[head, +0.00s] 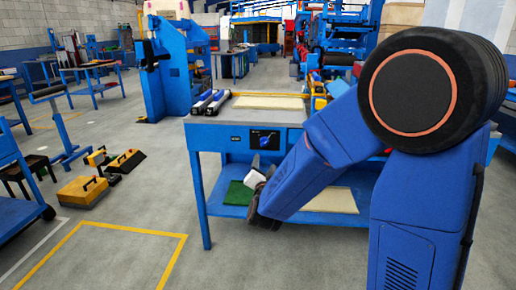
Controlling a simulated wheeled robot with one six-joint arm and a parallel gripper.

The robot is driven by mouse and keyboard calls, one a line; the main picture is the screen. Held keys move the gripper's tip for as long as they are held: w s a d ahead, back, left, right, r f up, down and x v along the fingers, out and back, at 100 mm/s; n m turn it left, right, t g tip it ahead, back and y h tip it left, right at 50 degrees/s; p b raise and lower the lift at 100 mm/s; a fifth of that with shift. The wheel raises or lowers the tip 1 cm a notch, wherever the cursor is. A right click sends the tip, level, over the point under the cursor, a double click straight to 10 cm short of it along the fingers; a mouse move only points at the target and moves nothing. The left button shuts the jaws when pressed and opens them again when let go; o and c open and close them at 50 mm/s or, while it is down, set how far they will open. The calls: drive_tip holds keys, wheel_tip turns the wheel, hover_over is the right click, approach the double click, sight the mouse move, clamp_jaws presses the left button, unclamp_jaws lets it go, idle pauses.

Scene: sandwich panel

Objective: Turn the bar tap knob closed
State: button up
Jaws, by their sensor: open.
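The knob (264,142) is a small blue dial on a dark panel (275,134) set in the front of the blue workbench (215,137). Its exact turn angle is too small to read. My gripper (256,181) is at the end of my blue arm, in front of the bench and below the knob, apart from it. It shows as small dark and whitish parts, partly hidden by my arm link. It is open, and I see nothing held in it.
Two roller-like bars (210,102) and a pale board (268,102) lie on the bench top. A green mat (238,194) lies on its lower shelf. Yellow blocks (83,190) stand on the floor at left.

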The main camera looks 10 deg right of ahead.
sight(264, 144)
drive_tip(key=x, duration=1.7)
drive_tip(key=shift+w, duration=0.15)
drive_tip(key=c, duration=1.1)
drive_tip(key=shift+o, duration=0.2)
